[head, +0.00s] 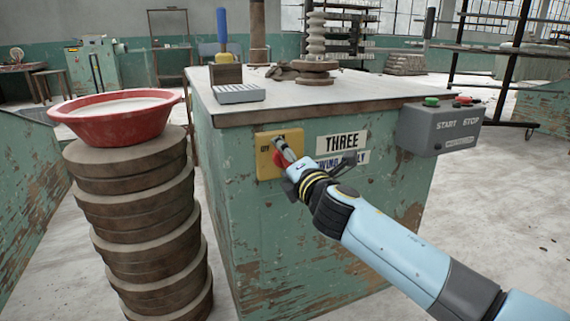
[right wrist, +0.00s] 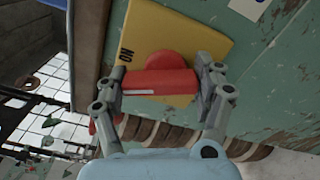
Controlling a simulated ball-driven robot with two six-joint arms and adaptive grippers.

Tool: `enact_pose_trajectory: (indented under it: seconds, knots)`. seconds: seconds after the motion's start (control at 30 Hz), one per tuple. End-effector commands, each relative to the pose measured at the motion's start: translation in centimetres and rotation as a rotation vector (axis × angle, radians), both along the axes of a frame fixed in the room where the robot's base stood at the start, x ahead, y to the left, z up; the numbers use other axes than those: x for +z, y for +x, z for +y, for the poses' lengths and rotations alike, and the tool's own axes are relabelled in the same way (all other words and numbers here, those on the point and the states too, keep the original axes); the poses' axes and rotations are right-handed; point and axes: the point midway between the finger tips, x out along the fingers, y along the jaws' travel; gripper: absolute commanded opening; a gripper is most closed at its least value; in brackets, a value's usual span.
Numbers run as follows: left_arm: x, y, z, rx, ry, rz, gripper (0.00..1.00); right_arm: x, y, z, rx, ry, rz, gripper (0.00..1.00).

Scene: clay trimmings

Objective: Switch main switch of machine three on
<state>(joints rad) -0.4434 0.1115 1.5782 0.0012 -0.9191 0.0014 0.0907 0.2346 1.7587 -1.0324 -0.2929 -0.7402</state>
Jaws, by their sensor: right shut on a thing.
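The main switch is a red rotary handle (right wrist: 160,83) on a yellow plate (head: 266,160) on the green front of the machine marked THREE (head: 341,142). My right gripper (head: 284,152) reaches it from the lower right and covers much of it in the head view. In the right wrist view, my right gripper (right wrist: 161,82) has one finger at each end of the red handle, shut on it. The handle's white-striped end lies on the left there, a little below the dark ON mark (right wrist: 125,54). Other marks on the plate are too small or hidden to read. My left gripper is not in view.
A grey START/STOP box (head: 440,128) hangs at the machine's right corner. A red basin (head: 115,118) stands on stacked round slabs (head: 150,225) left of the machine. A blue-handled tool (head: 223,30) and a grey block (head: 238,94) are on top.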

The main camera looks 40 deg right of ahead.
Motion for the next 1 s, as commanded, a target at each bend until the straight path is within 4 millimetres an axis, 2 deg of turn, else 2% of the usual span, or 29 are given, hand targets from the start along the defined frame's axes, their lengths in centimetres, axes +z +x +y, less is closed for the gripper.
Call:
enact_pose_trajectory:
  seconds: [0.2, 0.5, 1.0]
  knots:
    - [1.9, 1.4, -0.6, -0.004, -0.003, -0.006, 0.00, -0.3, -0.1, -0.1, 0.000, 0.178, -0.039, 0.37]
    - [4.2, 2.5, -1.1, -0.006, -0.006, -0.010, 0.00, -0.3, -0.1, -0.3, -0.001, 0.351, -0.081, 0.37]
    - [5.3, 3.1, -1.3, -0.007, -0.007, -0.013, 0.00, -0.2, -0.1, -0.3, -0.001, 0.430, -0.100, 0.37]
